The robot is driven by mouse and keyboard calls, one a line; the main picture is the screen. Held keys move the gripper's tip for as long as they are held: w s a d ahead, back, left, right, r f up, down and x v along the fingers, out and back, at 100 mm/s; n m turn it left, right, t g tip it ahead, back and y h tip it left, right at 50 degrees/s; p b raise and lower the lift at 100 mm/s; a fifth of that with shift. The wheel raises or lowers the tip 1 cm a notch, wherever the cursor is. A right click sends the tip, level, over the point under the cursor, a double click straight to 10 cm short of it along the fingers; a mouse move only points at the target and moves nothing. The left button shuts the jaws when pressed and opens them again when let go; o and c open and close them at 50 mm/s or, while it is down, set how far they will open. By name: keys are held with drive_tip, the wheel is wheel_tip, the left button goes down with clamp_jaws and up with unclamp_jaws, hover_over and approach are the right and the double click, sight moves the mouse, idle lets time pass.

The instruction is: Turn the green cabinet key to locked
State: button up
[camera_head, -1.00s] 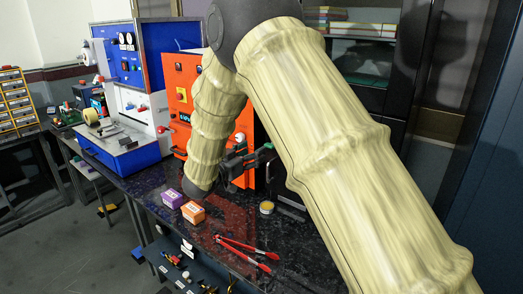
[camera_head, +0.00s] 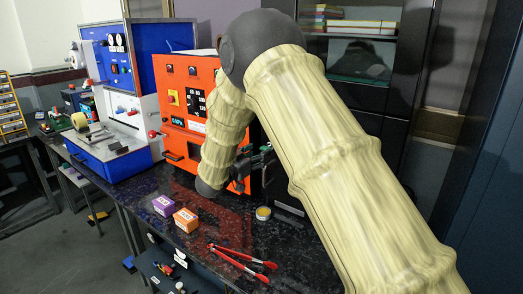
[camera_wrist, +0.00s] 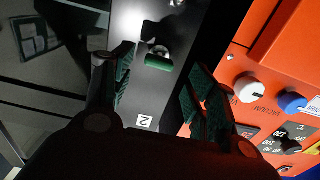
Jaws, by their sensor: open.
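The green key (camera_wrist: 158,62) shows in the wrist view as a short green bar on a dark grey panel (camera_wrist: 143,100), its length close to level in the picture. Bright metal parts sit just above it. My gripper (camera_wrist: 160,82) is open and empty, one dark green-padded finger on each side of the key's line. I cannot tell how far the fingertips are from it. In the head view my gripper (camera_head: 254,166) is partly hidden beside my arm, and I cannot make out the key.
An orange machine (camera_head: 178,75) with knobs stands close beside my gripper; its white knob (camera_wrist: 249,87) is near the right finger. Purple (camera_head: 163,206) and orange (camera_head: 186,220) boxes, a yellow-topped tin (camera_head: 263,213) and red-handled tongs (camera_head: 240,258) lie on the dark bench.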

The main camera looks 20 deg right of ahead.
drive_tip(key=shift+x, duration=1.75)
drive_tip(key=c, duration=1)
